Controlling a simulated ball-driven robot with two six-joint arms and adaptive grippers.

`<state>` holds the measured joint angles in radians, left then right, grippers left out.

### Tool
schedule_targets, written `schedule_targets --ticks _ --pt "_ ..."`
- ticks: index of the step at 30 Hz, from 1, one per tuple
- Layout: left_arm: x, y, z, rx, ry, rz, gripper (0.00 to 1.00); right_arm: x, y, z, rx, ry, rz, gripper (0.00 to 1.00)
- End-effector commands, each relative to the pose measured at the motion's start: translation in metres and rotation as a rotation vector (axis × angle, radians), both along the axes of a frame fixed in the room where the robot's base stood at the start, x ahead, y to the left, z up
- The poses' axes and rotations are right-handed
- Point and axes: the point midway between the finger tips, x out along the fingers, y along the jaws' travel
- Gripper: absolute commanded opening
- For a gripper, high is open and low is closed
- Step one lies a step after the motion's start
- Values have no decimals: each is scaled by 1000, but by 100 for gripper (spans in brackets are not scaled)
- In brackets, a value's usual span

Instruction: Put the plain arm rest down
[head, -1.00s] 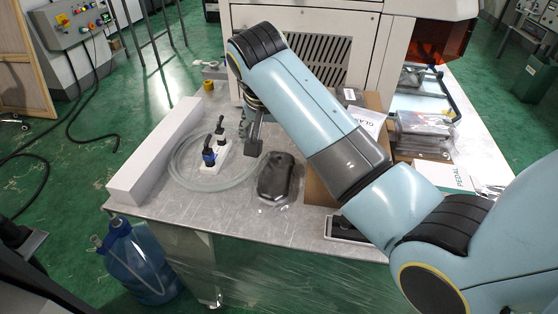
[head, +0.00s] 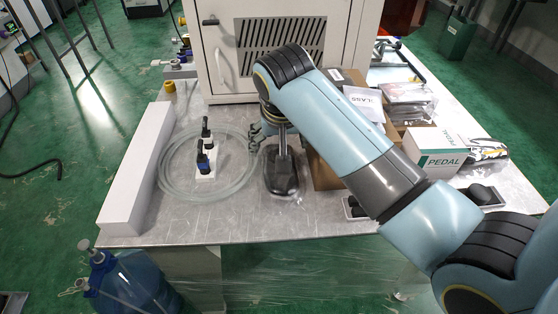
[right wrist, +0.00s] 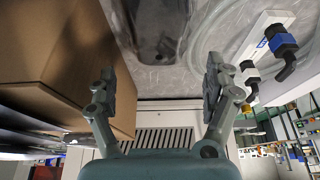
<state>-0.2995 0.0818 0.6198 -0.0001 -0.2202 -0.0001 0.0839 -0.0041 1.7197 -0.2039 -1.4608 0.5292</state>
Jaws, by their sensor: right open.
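The plain arm rest, a dark rounded pad (head: 281,178), lies on the grey table top (head: 235,222) in what looks like clear wrap. It also shows at the top of the right wrist view (right wrist: 157,30). My right gripper (head: 270,140) is over the far end of the pad in the head view and partly covers it. In the right wrist view its two fingers (right wrist: 158,82) are wide apart with nothing between them, and the pad lies beyond the fingertips. My left gripper is in no view.
A coiled clear hose (head: 176,190) surrounds a white block with blue and black fittings (head: 205,170) left of the pad. A long white box (head: 138,175) lines the left side. A cardboard box (head: 325,176) stands close right. A PEDAL box (head: 437,160) lies further right.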

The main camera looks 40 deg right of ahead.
Motion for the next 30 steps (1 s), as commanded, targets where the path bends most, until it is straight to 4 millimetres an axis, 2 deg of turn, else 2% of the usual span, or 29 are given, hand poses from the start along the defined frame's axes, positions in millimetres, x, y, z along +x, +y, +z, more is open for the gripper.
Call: schedule_targets --ticks 3,6,11,15,19,22,28,30 --pt "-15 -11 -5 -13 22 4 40 7 -5 -20 -2 2 -2 85" --pt "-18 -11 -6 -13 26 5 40 12 -7 -33 -1 2 -1 85" --pt "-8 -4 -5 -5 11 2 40 16 -11 -43 0 0 -1 85" --pt "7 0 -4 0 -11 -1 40 23 -17 -63 -1 2 -2 85" --pt "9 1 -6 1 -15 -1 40 29 -21 -80 0 1 -2 85" --pt "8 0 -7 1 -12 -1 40 31 -22 -86 0 1 -2 85" --pt "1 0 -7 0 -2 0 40 31 -22 -86 1 0 -2 85" --pt "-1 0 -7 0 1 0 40 31 -22 -86 0 0 -2 78"
